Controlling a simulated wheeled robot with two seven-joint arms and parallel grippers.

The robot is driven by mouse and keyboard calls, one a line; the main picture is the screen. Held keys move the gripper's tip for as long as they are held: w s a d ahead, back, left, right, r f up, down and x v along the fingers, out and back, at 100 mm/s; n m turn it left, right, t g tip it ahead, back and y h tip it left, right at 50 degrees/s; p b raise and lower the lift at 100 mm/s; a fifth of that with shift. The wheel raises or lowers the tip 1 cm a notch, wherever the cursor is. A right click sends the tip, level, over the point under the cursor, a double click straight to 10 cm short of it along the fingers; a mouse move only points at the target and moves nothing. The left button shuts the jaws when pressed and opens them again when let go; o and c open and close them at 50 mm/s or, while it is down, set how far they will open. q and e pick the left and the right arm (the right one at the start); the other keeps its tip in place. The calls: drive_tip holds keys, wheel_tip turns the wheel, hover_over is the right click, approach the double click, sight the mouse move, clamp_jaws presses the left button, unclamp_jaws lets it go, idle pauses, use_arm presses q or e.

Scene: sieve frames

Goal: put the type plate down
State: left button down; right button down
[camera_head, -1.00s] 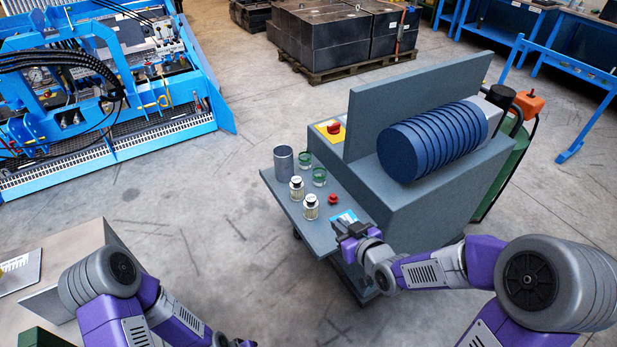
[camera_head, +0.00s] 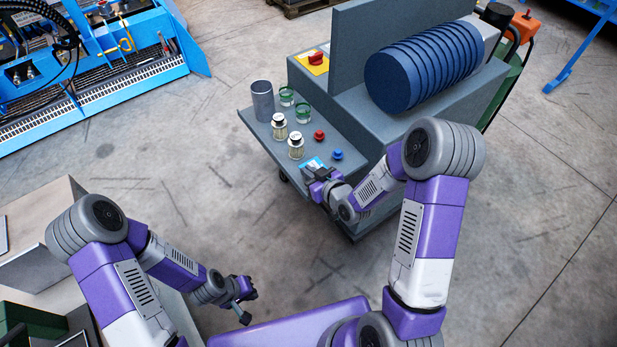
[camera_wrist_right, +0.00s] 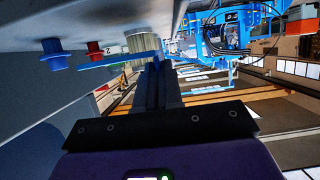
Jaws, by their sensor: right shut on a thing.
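The type plate (camera_head: 313,164) is a small blue-and-white plate over the near part of the grey side shelf (camera_head: 262,137) of the machine. My right gripper (camera_head: 316,174) is shut on it. In the right wrist view the plate (camera_wrist_right: 122,61) shows almost edge-on as a thin blue strip at the fingertips (camera_wrist_right: 158,65). It is close to the shelf surface; I cannot tell whether it touches. My left gripper (camera_head: 243,292) is low over the floor, well apart from the shelf; its finger opening is unclear.
A blue knob (camera_head: 337,154) and a red knob (camera_head: 319,135) stand close to the plate. Two capped jars (camera_head: 296,147), green-rimmed glasses (camera_head: 303,112) and a grey cylinder (camera_head: 262,101) stand further along the shelf. The machine's grey body (camera_head: 350,125) rises beside it.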

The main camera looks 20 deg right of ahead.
wheel_tip(320, 180, down, 4)
drive_tip(key=shift+r+b, duration=0.1)
drive_tip(key=shift+b, duration=0.55)
drive_tip(key=c, duration=1.3)
unclamp_jaws()
